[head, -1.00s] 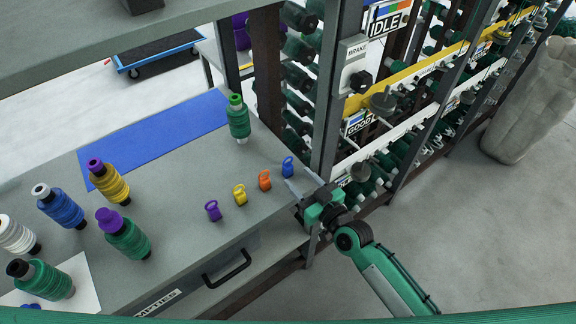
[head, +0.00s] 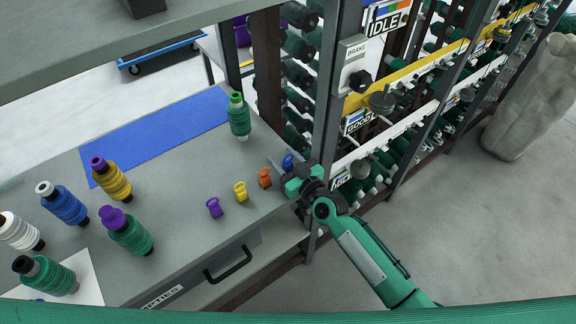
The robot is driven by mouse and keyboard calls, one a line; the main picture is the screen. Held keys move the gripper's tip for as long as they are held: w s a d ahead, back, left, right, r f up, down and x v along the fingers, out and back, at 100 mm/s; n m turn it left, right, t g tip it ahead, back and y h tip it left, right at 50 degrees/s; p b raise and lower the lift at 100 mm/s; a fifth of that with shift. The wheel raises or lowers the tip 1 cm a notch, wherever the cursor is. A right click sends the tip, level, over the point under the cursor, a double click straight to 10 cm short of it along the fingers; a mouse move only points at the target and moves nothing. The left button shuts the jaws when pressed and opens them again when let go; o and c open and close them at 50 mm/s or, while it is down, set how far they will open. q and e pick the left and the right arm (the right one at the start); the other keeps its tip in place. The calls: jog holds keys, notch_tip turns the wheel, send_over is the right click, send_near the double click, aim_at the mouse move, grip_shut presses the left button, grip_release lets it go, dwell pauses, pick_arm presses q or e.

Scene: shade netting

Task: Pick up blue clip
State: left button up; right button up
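The blue clip (head: 288,161) stands on the grey counter (head: 190,200) near its right end, at the right of a row of clips. My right gripper (head: 279,167) is at the blue clip, with its fingers reaching left and up around or beside it. The lower part of the clip is hidden by the gripper. I cannot tell whether the fingers touch it. The orange clip (head: 265,178) is just left of the gripper, then the yellow clip (head: 240,191) and the purple clip (head: 214,207). My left gripper is not in view.
Several more spools, such as the yellow one (head: 110,180), stand at the left. A dark post and a brake box (head: 352,65) rise close right of the gripper. The counter front has a drawer handle (head: 228,265).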

jog(key=c, duration=0.9)
